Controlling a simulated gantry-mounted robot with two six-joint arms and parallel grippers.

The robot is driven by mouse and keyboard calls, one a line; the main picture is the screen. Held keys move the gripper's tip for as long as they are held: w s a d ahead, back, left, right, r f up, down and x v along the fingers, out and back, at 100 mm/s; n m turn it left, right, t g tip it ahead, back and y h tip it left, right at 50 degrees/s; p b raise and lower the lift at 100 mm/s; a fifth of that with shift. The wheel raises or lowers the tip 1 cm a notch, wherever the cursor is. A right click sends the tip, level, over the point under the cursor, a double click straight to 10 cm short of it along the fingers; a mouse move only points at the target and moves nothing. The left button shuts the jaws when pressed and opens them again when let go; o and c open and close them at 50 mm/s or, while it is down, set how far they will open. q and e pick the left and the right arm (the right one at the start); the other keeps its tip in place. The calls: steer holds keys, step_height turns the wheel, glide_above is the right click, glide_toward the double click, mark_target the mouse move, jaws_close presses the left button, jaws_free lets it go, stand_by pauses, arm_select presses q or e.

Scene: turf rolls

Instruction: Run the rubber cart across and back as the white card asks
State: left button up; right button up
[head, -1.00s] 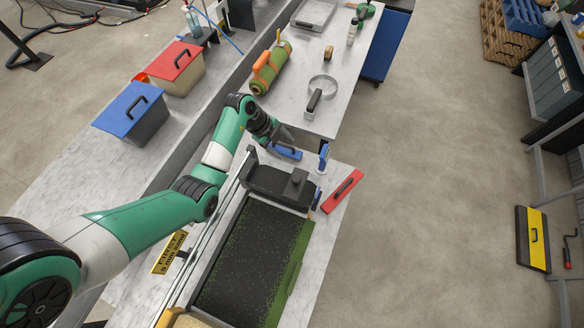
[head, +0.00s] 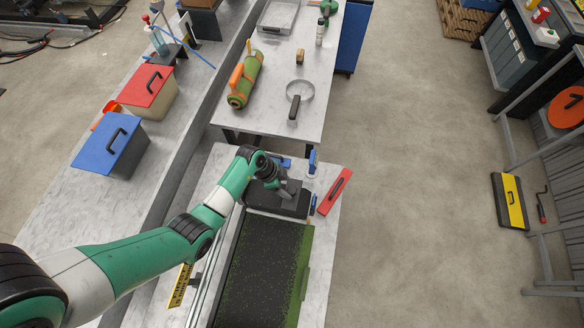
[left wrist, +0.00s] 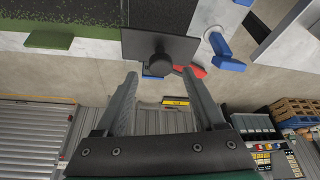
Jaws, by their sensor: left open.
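The dark rubber cart (head: 268,201), a flat block with a knob, sits at the far end of the black granule bed (head: 262,255), which has green turf along its right edge. The cart also shows in the left wrist view (left wrist: 138,44), with its round knob (left wrist: 158,66). My left gripper (head: 287,187) is over the cart. Its fingers (left wrist: 160,75) are open, one on each side of the knob in the picture; I cannot tell whether they touch it. A small white card (head: 186,25) seems to stand on the left bench, unreadable here. My right gripper is out of view.
A red float (head: 334,192) and blue-handled tools (head: 312,162) lie just beyond and right of the cart. Blue-lidded (head: 108,145) and red-lidded (head: 147,88) bins stand on the left bench.

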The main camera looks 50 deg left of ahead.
mark_target(291, 190)
arm_select(q)
steer(key=b+x, duration=0.2)
steer(key=x, duration=0.3)
steer(key=shift+w+f, duration=0.15)
steer(key=shift+f, duration=0.1)
jaws_close()
stand_by(1.1)
